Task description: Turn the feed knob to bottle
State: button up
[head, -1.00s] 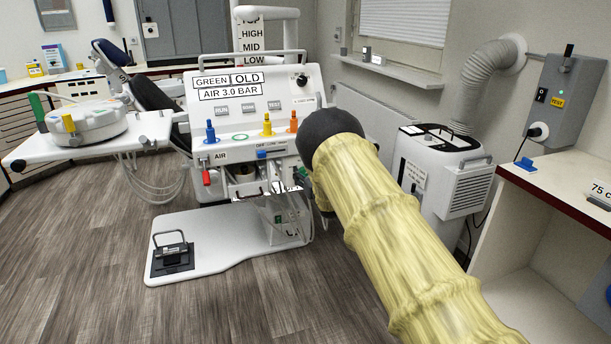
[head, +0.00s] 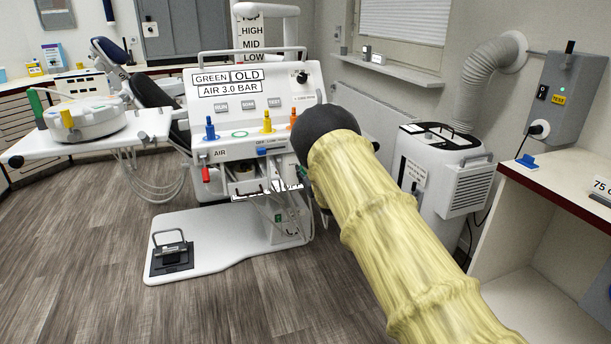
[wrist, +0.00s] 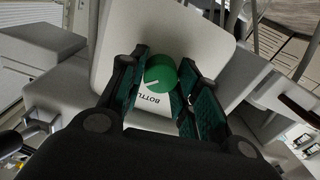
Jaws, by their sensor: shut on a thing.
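The green feed knob (wrist: 161,74) shows in the wrist view on a pale panel (wrist: 191,32), with a short white pointer mark toward its lower left. A white label (wrist: 154,101) beside it reads "BOTTL", the rest hidden. My gripper (wrist: 164,82) has its green-padded fingers on either side of the knob and is shut on it. In the head view my yellow-sleeved arm reaches toward the right side of the white dental unit (head: 312,85), and hides the gripper and most of the knob's surroundings.
Coloured taps, including a blue one (head: 210,130) and a yellow one (head: 267,122), stand on the unit. A white extractor (head: 440,175) with a grey hose stands close to the right of my arm. A counter (head: 560,190) is at the right; open floor (head: 80,235) at left.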

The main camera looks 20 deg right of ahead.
jog(key=n+b, duration=0.5)
jog(key=n, duration=0.4)
jog(key=shift+a, duration=0.1)
dwell(0.4)
jog(key=o, duration=1)
jog(key=shift+s, duration=0.1)
jog(key=s, duration=1.1)
jog(key=shift+s+d+r, duration=0.15)
jog(key=shift+s+d, duration=0.2)
jog(key=shift+s, duration=0.05)
